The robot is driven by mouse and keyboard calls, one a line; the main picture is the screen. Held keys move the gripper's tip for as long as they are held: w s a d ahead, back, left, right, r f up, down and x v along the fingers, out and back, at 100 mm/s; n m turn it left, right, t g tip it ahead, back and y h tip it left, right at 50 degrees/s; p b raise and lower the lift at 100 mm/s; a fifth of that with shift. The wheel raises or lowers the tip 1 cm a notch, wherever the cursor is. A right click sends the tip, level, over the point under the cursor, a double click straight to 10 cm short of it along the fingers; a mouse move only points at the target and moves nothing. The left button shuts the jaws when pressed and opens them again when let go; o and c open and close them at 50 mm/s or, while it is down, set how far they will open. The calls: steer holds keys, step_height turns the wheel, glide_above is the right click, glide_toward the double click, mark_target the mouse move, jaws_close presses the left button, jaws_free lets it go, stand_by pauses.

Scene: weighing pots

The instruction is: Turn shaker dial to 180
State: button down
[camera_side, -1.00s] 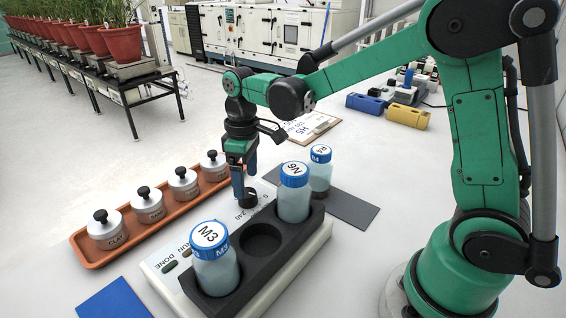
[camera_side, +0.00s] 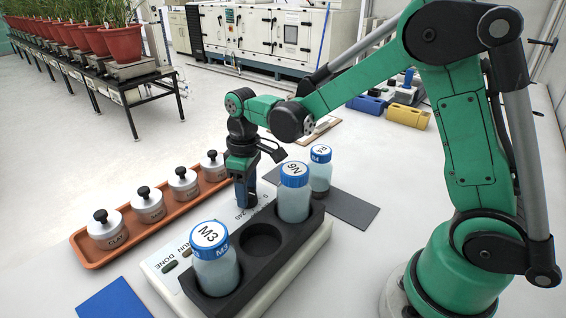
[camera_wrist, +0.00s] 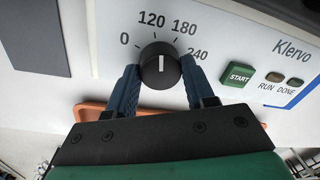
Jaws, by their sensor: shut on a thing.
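The shaker (camera_side: 165,262) is a pale box with a black rack (camera_side: 262,268) on top. Its black dial (camera_wrist: 160,66) shows in the wrist view, with a white mark pointing up between the printed 120 and 180, closer to 120. My gripper (camera_wrist: 158,70) is shut on the dial, one blue finger on each side of it. In the side view my gripper (camera_side: 245,194) is down at the panel and hides the dial.
Bottles M3 (camera_side: 213,262) and N6 (camera_side: 293,196) stand in the rack with an empty hole between them. Bottle P4 (camera_side: 320,172) stands on a dark mat (camera_side: 352,212) behind. An orange tray (camera_side: 95,262) holds several lidded pots. The green START button (camera_wrist: 238,74) is right of the dial.

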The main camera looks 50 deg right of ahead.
steer(key=m, duration=0.2)
steer(key=shift+m, duration=0.3)
steer(key=shift+c, duration=1.6)
jaws_free()
steer(key=shift+d+r, duration=0.2)
steer(key=shift+r, duration=2.65)
